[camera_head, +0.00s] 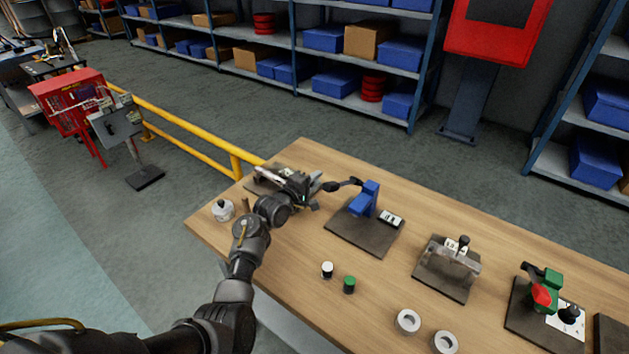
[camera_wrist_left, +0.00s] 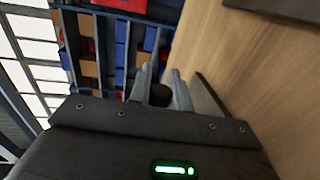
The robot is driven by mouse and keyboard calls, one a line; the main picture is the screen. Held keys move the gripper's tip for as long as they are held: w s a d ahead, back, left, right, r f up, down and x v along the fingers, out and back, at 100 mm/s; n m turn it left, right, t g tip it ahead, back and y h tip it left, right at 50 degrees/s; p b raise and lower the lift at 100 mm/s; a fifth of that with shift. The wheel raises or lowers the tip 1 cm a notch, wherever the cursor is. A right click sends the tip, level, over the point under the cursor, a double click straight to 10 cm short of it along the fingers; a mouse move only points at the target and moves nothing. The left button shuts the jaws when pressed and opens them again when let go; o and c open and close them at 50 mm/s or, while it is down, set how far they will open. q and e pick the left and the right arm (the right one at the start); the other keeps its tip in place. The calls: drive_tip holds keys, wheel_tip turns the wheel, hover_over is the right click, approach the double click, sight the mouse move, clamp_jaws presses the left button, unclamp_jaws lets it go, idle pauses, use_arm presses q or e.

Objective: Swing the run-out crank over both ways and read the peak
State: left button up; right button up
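The run-out crank is a dark arm with a black knob (camera_head: 331,187), on the left side of a blue stand (camera_head: 366,197) on a dark base plate (camera_head: 362,236). My left gripper (camera_head: 317,192) reaches across the bench just left of the knob, its fingers apart. In the left wrist view a dark round end, likely the knob (camera_wrist_left: 160,95), shows between the two grey fingers; contact cannot be told. A small black-and-white panel (camera_head: 391,219) is on the plate beside the stand; its reading is too small to make out. My right gripper is out of view.
The wooden bench (camera_head: 300,246) also holds a grey fixture (camera_head: 447,263), a green-and-red device (camera_head: 545,292), two white rings (camera_head: 408,321), white and green capped pieces (camera_head: 349,285), and a white pot (camera_head: 222,210). A yellow rail (camera_head: 190,126) runs behind the bench's left end.

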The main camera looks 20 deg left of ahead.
use_arm(q)
clamp_jaws()
drive_tip(key=shift+r+p, duration=0.1)
drive_tip(key=shift+p, duration=0.4)
drive_tip(key=g+p, duration=0.1)
drive_tip(key=p, duration=0.1)
drive_tip(key=g+y+p, duration=0.1)
drive_tip(key=p, duration=0.1)
drive_tip(key=w+f+g+p, duration=0.1)
drive_tip(key=g+p, duration=0.1)
drive_tip(key=shift+w+d+y+p, duration=0.1)
drive_tip(key=shift+d+y+p, duration=0.2)
drive_tip(key=shift+y, duration=0.1)
drive_tip(key=shift+w+f+g+p, duration=0.1)
drive_tip(key=shift+f+g+p, duration=0.25)
drive_tip(key=shift+g, duration=0.25)
drive_tip(key=shift+w+f+g+y, duration=0.1)
drive_tip(key=shift+f+g+y, duration=0.45)
drive_tip(key=shift+g, duration=0.25)
drive_tip(key=shift+f+g+y+b, duration=0.3)
drive_tip(key=shift+f+g, duration=0.25)
drive_tip(key=shift+g, duration=0.25)
drive_tip(key=shift+f+g+y+b, duration=0.35)
drive_tip(key=shift+f+g+b, duration=0.15)
drive_tip(key=shift+g+b, duration=0.4)
drive_tip(key=shift+f+g+b, duration=0.15)
drive_tip(key=shift+g+b, duration=0.45)
drive_tip(key=shift+b, duration=0.25)
